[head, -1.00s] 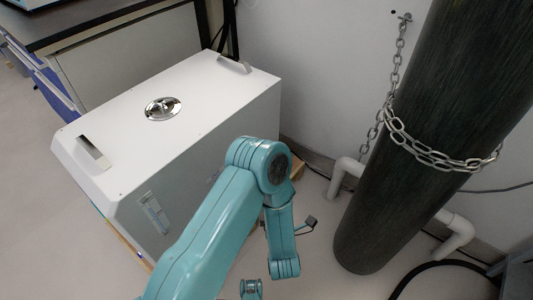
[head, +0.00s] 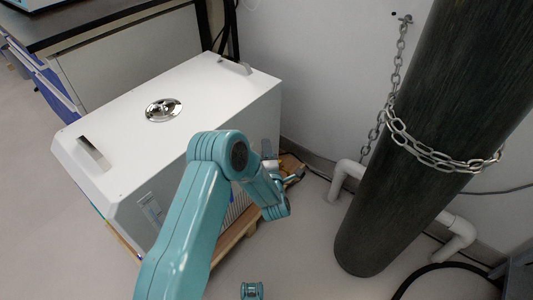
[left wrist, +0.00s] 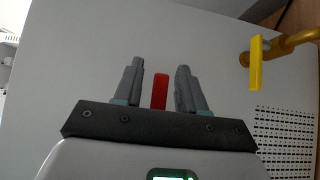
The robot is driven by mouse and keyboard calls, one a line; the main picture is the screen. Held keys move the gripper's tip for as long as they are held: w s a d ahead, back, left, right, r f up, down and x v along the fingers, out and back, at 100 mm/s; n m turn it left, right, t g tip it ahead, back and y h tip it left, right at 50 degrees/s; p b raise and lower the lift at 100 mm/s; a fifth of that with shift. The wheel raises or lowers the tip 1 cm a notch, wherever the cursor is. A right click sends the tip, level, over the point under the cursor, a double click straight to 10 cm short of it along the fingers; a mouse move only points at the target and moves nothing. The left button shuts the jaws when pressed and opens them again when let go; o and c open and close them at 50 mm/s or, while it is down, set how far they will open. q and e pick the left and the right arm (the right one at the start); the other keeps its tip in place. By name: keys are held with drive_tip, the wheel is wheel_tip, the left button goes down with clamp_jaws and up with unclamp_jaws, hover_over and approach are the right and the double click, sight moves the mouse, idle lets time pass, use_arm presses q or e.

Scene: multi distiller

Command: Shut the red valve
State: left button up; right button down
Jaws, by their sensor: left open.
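The red valve (left wrist: 159,92) shows in the left wrist view as a narrow upright red bar against a pale panel. My left gripper (left wrist: 158,80) is open, with one grey finger on each side of the red bar. There is a gap between the bar and each finger. The bar's lower end is hidden behind the gripper's dark base plate. In the head view my left arm covers the side of the white machine (head: 190,95), and the red valve is hidden there. My right gripper is not in view.
A yellow valve handle (left wrist: 256,62) on a brass-coloured pipe (left wrist: 294,41) sits right of the red one. A perforated vent (left wrist: 284,140) is below it. A dark gas cylinder (head: 405,150) with a chain (head: 425,153) stands to the right. Floor between is clear.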

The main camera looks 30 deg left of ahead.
use_arm(q)
drive_tip(key=shift+w, duration=0.1)
clamp_jaws()
